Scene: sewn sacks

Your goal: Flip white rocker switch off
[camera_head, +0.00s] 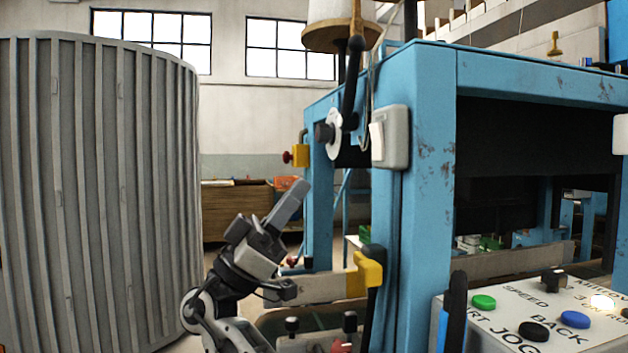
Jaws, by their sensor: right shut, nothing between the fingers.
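The white rocker switch (377,144) sits in a light grey housing (397,138) on the blue frame's front post, right of the picture's middle. I see it from the side, and I cannot tell which way the rocker is tipped.
The blue machine frame (430,165) fills the right side. A black lever (352,80) stands beside the switch, and a yellow bracket (368,270) is below it. A control panel (520,325) with coloured buttons is at lower right. A grey ribbed cylinder (100,190) stands left.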

